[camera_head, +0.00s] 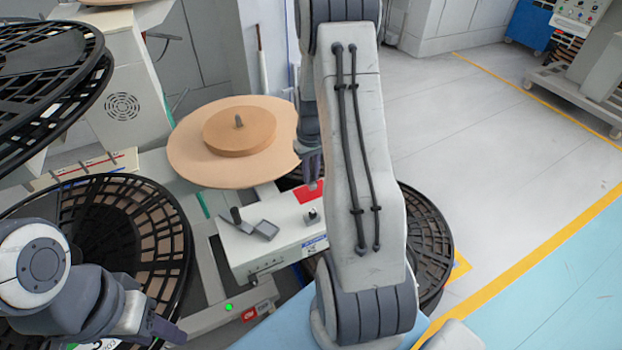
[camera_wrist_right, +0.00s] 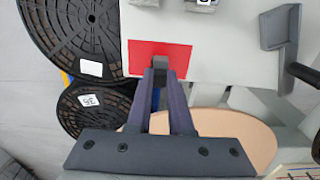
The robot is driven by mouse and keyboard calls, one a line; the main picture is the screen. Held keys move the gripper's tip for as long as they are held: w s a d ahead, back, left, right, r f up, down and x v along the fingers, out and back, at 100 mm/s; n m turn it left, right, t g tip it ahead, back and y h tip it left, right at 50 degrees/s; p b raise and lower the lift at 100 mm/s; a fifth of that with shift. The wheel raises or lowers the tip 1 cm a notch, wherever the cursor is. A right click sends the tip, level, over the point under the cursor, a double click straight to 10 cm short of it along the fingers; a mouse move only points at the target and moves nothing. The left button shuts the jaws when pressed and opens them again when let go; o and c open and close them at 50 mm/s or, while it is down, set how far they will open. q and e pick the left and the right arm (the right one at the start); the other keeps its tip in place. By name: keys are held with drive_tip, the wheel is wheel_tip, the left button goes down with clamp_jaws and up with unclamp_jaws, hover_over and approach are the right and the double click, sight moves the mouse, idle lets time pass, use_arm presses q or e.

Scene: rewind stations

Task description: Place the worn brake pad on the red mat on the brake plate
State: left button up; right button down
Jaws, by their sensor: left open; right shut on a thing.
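The red mat (camera_head: 309,192) lies on top of the white machine housing, partly hidden by my right arm; it also shows in the right wrist view (camera_wrist_right: 145,58). My right gripper (camera_wrist_right: 160,78) is shut on a small dark grey block (camera_wrist_right: 160,66), seemingly the worn brake pad, over the mat's near edge. I cannot tell whether the block touches the mat. A grey angled plate (camera_head: 265,229), possibly the brake plate, sits on the housing left of the mat; it also shows in the wrist view (camera_wrist_right: 281,40). My left gripper (camera_head: 170,332) is open at lower left, away from the mat.
A tan disc with a smaller roll (camera_head: 235,155) stands behind the housing (camera_head: 280,260). Black slotted reels (camera_head: 150,235) stand at left, and another (camera_head: 428,245) at right. Open floor (camera_head: 490,150) lies to the right, beside a light blue surface (camera_head: 560,290).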

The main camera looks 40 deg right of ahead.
drive_tip(key=shift+f, duration=1.05)
drive_tip(key=shift+f, duration=0.2)
drive_tip(key=c, duration=0.8)
unclamp_jaws()
